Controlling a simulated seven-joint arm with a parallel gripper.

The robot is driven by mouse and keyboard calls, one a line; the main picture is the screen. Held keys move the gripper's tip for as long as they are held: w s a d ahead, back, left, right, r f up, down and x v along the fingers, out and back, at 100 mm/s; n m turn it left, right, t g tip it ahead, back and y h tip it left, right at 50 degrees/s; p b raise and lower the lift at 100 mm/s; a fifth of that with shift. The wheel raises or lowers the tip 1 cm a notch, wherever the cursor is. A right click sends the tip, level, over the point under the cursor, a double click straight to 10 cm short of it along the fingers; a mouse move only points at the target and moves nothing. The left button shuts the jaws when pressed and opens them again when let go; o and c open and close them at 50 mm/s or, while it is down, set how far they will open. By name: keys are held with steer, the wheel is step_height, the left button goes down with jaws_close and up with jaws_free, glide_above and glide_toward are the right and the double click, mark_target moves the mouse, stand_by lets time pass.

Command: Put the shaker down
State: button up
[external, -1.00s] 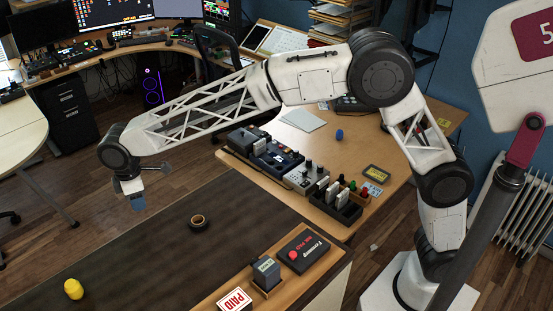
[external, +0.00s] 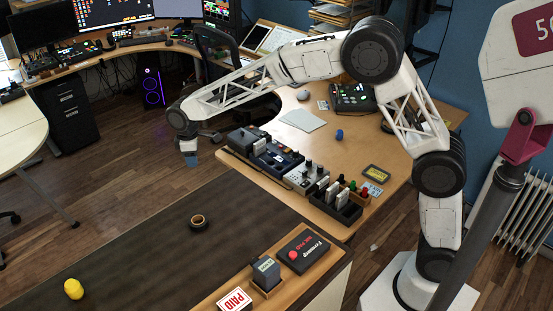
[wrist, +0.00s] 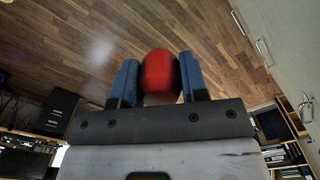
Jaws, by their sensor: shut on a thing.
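In the wrist view my gripper (wrist: 158,64) is shut on a rounded red thing, which I take to be the shaker (wrist: 160,76). It sits between the two blue fingers, with a paler part at its lower end. In the external view my gripper (external: 190,159) hangs past the far edge of the dark counter, left of the desk's device row, with floor behind it. The red shaker cannot be made out in that view.
The dark counter (external: 130,250) holds a small dark cup (external: 198,222) and a yellow object (external: 73,289); much of its top is clear. A card terminal (external: 266,273) and a black box (external: 302,253) stand at its right. A device row (external: 265,155) lines the desk.

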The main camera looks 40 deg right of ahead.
steer(key=w+d+f+m, duration=0.1)
steer(key=d+f, duration=0.1)
steer(key=d, duration=0.7)
steer(key=w+d+f+m, duration=0.1)
steer(key=w+d+f, duration=0.15)
steer(key=d, duration=0.65)
steer(key=m, duration=0.7)
glide_above(324, 158)
step_height(324, 158, down, 12)
steer(key=shift+a+f, duration=0.15)
steer(key=shift+f, duration=0.05)
steer(key=shift+f, duration=3.1)
steer(key=shift+f, duration=1.9)
